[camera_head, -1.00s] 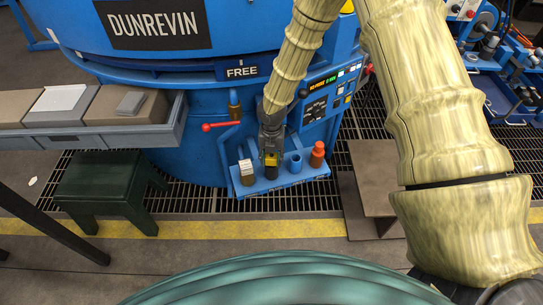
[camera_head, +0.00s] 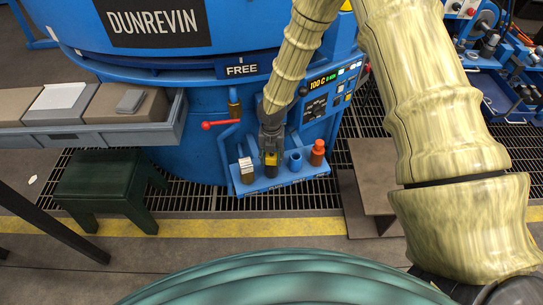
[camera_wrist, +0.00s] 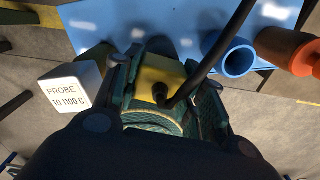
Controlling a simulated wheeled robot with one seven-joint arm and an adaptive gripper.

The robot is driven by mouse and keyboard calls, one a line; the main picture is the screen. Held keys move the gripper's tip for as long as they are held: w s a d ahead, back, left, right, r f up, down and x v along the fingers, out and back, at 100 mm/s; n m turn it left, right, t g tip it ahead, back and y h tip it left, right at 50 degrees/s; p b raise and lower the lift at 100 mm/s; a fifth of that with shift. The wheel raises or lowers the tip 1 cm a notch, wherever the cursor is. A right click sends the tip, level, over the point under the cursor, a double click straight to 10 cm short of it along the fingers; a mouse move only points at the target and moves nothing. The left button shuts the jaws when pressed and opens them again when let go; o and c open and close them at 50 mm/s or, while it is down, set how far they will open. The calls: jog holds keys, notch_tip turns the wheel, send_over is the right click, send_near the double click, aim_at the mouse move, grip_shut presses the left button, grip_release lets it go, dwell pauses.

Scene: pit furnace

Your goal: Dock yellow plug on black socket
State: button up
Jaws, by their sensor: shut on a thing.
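My gripper (camera_head: 271,146) points down over the blue shelf on the furnace front and is shut on the yellow plug (camera_head: 271,158). In the wrist view the yellow plug (camera_wrist: 150,80) sits between the two fingers of my gripper (camera_wrist: 163,95), with a black cable rising from it. The black socket (camera_head: 271,172) stands upright on the shelf directly under the plug. The plug is in line with the socket and appears to meet its top.
A white PROBE block (camera_head: 245,164) stands left of the plug on the blue shelf (camera_head: 300,177). An empty blue socket (camera_head: 295,162) and an orange-red piece (camera_head: 317,152) stand to the right. A red-handled valve (camera_head: 215,125) is above left. The panel display (camera_head: 323,82) reads about 100 C.

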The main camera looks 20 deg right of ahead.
jog(key=shift+f, duration=0.15)
jog(key=o, duration=0.8)
jog(key=shift+c, duration=0.2)
jog(key=shift+r+p, duration=5)
jog(key=shift+r, duration=0.5)
